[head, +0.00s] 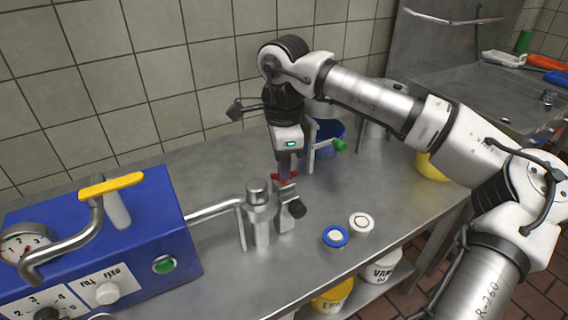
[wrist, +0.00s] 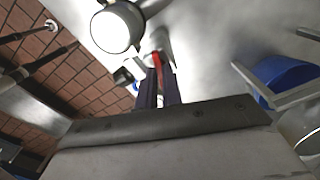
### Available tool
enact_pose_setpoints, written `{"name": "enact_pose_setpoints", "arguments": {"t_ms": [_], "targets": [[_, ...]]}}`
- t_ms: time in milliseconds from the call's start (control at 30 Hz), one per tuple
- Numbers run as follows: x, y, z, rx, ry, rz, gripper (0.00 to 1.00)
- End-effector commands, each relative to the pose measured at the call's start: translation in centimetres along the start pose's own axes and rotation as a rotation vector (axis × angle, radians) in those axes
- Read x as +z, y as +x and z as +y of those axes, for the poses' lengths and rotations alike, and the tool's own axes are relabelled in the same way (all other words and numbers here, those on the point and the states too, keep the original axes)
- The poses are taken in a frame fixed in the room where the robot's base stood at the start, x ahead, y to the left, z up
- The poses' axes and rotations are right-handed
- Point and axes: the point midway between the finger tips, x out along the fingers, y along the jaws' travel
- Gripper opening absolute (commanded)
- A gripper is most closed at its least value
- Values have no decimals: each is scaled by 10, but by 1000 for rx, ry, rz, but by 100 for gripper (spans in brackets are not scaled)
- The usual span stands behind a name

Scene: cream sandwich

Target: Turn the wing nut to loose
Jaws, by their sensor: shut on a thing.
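The red wing nut (head: 277,177) sits on top of a metal clamp (head: 287,197) beside the upright metal nozzle (head: 257,220). It also shows in the wrist view as a red strip (wrist: 157,62) between and just past the dark fingers. My gripper (head: 285,172) points straight down over the clamp, its fingers shut on the wing nut. The wrist view shows my gripper (wrist: 158,88) with its fingers close together. The fingers hide part of the nut, and I cannot tell how far it is turned.
A blue machine (head: 185,235) with a yellow-handled lever (head: 111,185) stands at left, its pipe (head: 214,208) leading to the nozzle. A black knob (head: 297,208) juts from the clamp. A blue container (head: 328,138) is behind.

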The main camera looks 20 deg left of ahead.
Motion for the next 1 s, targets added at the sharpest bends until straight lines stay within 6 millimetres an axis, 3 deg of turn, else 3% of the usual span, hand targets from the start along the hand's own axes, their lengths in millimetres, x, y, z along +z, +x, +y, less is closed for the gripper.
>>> {"name": "enact_pose_setpoints", "arguments": {"t_ms": [167, 200, 333, 667, 867, 1000], "targets": [[0, 0, 0, -1, 1, -1, 0], [0, 0, 0, -1, 1, -1, 11], [0, 0, 0, -1, 1, -1, 28], [0, -2, 0, -1, 2, 0, 29], [0, -29, -1, -3, 1, 1, 29], [0, -62, 0, -4, 2, 1, 29]]}}
